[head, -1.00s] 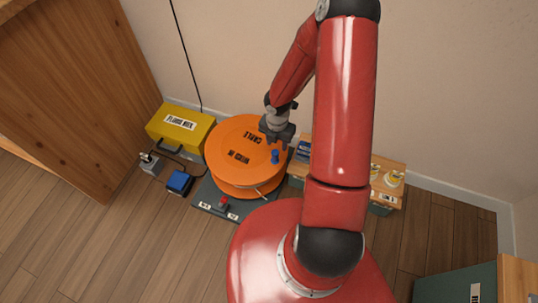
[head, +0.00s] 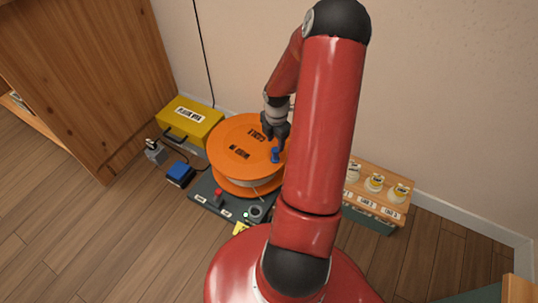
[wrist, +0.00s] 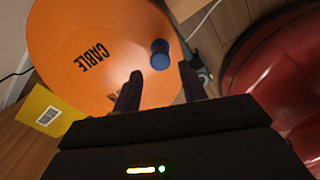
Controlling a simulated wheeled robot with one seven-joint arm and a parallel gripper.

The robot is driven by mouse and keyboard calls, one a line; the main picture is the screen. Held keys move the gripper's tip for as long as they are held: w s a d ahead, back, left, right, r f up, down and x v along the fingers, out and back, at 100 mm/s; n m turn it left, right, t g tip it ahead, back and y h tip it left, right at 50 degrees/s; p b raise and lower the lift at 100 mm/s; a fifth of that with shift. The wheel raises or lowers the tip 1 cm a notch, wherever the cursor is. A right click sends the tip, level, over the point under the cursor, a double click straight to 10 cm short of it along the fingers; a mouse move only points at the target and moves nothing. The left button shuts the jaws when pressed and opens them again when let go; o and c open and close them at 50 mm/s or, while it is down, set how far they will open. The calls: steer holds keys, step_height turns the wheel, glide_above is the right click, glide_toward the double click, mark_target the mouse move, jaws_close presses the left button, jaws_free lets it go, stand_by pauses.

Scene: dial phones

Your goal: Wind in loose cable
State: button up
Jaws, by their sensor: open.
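An orange cable reel (head: 228,140) with the word CABLE on its top disc stands on a dark base (head: 205,199). A blue crank knob (head: 275,155) stands up near the disc's right edge. My gripper (head: 273,134) is open just behind the knob, over the disc. In the wrist view my gripper (wrist: 158,88) has its two fingers apart, and the blue knob (wrist: 160,54) shows beyond the gap between the tips. Nothing is between the fingers. A pale strand of cable (wrist: 203,22) shows beside the reel (wrist: 95,60) in the wrist view.
A yellow case (head: 187,118) stands behind left of the reel, with a blue box (head: 180,173) and a small grey device (head: 155,152) before it. A wooden shelf (head: 378,209) with labelled jars stands right. A wooden cabinet (head: 85,75) is far left.

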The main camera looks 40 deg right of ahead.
mark_target(276, 149)
step_height(276, 149, down, 6)
steer(key=shift+f+b, duration=0.1)
steer(key=shift+b, duration=0.5)
steer(key=shift+c, duration=0.3)
jaws_close()
